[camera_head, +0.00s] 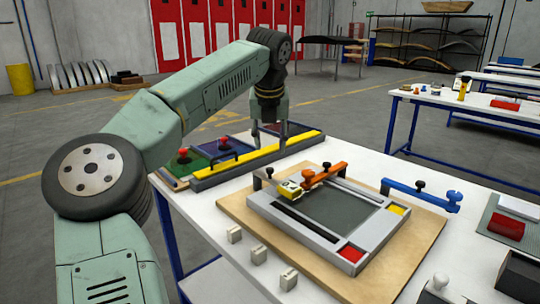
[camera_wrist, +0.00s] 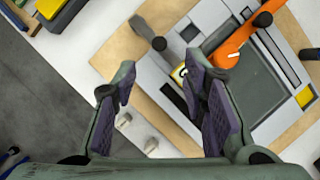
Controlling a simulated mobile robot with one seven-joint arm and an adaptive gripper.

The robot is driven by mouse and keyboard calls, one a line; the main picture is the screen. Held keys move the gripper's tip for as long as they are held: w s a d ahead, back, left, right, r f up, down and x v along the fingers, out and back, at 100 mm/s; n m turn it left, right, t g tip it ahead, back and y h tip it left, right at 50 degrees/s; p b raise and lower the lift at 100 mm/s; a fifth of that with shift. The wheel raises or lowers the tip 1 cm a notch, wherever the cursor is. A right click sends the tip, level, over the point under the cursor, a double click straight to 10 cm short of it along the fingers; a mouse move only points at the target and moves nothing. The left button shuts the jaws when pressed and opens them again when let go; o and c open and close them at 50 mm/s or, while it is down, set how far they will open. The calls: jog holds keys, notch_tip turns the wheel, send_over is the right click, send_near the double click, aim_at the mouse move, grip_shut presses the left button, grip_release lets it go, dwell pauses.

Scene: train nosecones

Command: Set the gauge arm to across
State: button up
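A grey fixture frame (camera_head: 280,217) with a dark recessed panel (camera_head: 338,212) lies on a wooden board (camera_head: 405,270). An orange arm (camera_head: 324,176) with a black knob lies over its far-left part, its lower end by a yellow-and-white piece (camera_head: 290,189); it also shows in the wrist view (camera_wrist: 236,42). A blue arm (camera_head: 425,194) stands at the frame's far right. A grey arm (camera_wrist: 143,28) is left of the orange one. No label tells which is the gauge arm. My gripper (camera_head: 270,141) points down, open and empty, apart from the arms; its fingers show in the wrist view (camera_wrist: 160,75).
A long grey bar with a yellow strip (camera_head: 263,158) and coloured panels with red knobs (camera_head: 184,156) lie behind the fixture. Several small light blocks (camera_head: 259,254) line the near-left side. A red block (camera_head: 506,227) lies right.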

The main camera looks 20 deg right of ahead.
jog(key=v, duration=0.2)
jog(key=shift+s+r, duration=0.1)
jog(key=shift+r, duration=0.25)
